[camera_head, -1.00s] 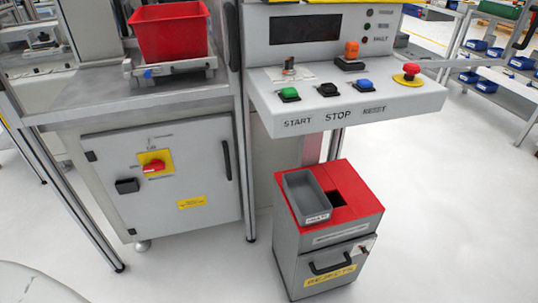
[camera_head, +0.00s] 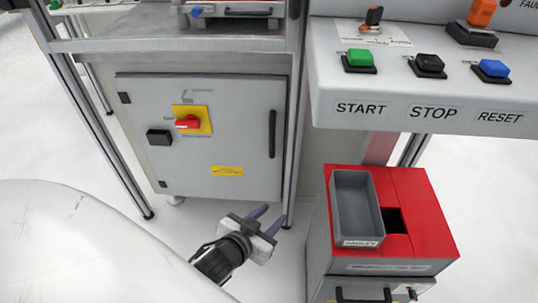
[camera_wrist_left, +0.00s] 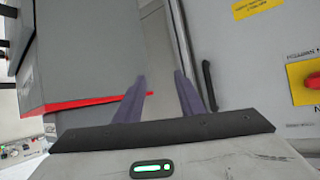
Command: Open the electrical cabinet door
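The grey electrical cabinet door (camera_head: 225,135) is shut under the metal bench. It has a black vertical handle (camera_head: 272,134) near its right edge and a red rotary switch (camera_head: 188,122) on a yellow plate. My left gripper (camera_head: 273,213) is open and empty, in front of and below the door's lower right corner, apart from the handle. In the left wrist view its two purple fingers (camera_wrist_left: 159,82) are spread, with the handle (camera_wrist_left: 209,87) just to their right. The switch (camera_wrist_left: 311,80) is cut by the right edge there. My right gripper is not in view.
A red-topped rejects bin (camera_head: 425,215) with a grey tray (camera_head: 357,208) stands right of the cabinet. A console (camera_head: 420,95) with green, black and blue buttons overhangs above it. A metal frame post (camera_head: 295,130) rises beside the door. White floor is free before the cabinet.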

